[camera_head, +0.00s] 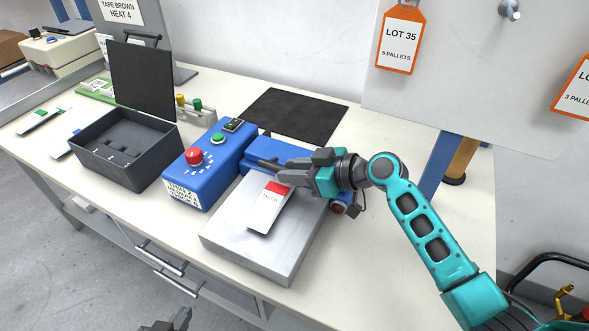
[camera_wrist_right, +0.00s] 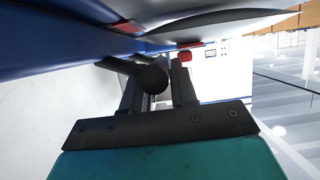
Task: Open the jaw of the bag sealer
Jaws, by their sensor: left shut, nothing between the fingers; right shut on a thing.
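The bag sealer has a blue control box (camera_head: 208,165) with a red knob and a green button, and a blue jaw bar (camera_head: 284,150) running right from it. Its silver platform (camera_head: 237,238) lies in front. A white pouch with a red band (camera_head: 268,208) lies on the platform, its far end towards the jaw. My right gripper (camera_head: 276,170) is at the jaw's front, shut on a dark handle (camera_wrist_right: 152,79) that shows between its fingers in the wrist view (camera_wrist_right: 155,92). The jaw's gap is mostly hidden by my gripper. My left gripper (camera_head: 172,320) is shut and empty at the bottom edge, away from the sealer.
An open dark case (camera_head: 125,160) stands left of the sealer. A black mat (camera_head: 293,115) lies behind it. Small parts with yellow and green caps (camera_head: 196,108) stand behind the control box. A panel with tags (camera_head: 400,40) hangs at the back right.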

